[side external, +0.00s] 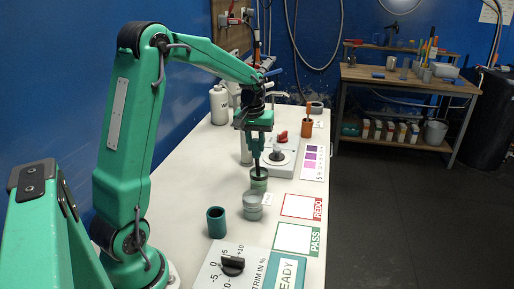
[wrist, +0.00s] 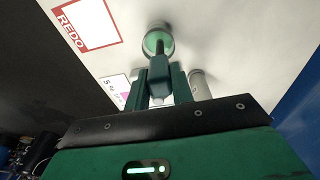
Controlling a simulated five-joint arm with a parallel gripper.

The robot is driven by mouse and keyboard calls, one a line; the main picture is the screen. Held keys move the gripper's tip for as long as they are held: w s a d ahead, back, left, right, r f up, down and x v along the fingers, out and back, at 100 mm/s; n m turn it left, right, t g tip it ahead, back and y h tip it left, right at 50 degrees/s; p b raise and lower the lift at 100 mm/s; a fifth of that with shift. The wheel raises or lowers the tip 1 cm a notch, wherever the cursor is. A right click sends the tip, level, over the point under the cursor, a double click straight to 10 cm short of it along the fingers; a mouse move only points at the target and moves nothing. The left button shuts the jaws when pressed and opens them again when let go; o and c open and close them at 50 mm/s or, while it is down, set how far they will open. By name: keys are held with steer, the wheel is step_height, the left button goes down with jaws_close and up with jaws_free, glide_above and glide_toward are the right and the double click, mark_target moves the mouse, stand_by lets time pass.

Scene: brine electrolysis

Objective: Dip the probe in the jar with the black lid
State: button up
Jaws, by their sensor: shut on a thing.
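My gripper (side external: 258,146) is shut on the dark probe (side external: 258,167), which hangs upright below it. In the wrist view, the probe (wrist: 158,67) lines up with the round green mouth of that jar (wrist: 151,38), in front of my gripper (wrist: 161,85). I cannot tell how deep the tip is. I cannot make out a black lid on either jar.
A teal cup (side external: 216,223) and a trim-dial panel (side external: 222,268) are nearer the camera. REDO (side external: 302,206) and PASS (side external: 295,238) cards lie along the right table edge.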

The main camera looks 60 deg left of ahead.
steer(key=shift+f, duration=1.15)
stand_by(2.4)
steer(key=shift+r, duration=5.5)
